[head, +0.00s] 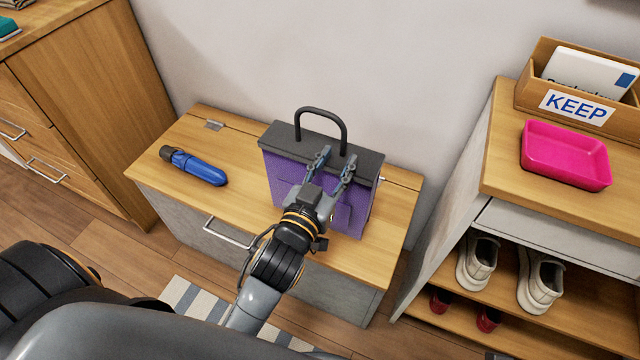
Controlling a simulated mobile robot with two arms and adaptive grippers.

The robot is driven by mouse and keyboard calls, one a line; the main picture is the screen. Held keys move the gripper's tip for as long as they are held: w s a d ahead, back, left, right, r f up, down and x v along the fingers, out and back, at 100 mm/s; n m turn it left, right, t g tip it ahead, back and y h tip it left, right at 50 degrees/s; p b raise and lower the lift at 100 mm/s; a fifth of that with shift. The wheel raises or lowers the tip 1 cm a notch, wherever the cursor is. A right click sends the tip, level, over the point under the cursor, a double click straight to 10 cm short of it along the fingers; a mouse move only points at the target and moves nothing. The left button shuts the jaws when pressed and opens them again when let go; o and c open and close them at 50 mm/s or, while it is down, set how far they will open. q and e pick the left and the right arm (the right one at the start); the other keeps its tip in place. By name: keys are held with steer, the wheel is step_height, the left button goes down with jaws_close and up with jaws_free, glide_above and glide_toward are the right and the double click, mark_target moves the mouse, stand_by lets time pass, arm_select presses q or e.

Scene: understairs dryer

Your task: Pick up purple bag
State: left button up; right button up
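The purple bag (285,178) stands upright on a low wooden-topped chest (240,135). It has a dark grey top and a black loop handle (321,111) that stands up. My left gripper (336,160) is in front of the bag, its fingers spread and pointing at the dark top, just below the handle. Nothing shows between the fingers. I cannot tell whether the fingertips touch the bag. The gripper and wrist hide part of the bag's front. My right gripper is not in view.
A wooden cabinet (95,95) stands at left. At right, a shelf unit holds a pink tray (565,155), a KEEP box (575,105) and shoes (540,280). The wall is close behind the bag.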

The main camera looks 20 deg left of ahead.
mark_target(342, 152)
arm_select(q)
steer(key=w, duration=0.3)
steer(key=shift+w, duration=0.4)
jaws_close()
steer(key=shift+r, duration=0.1)
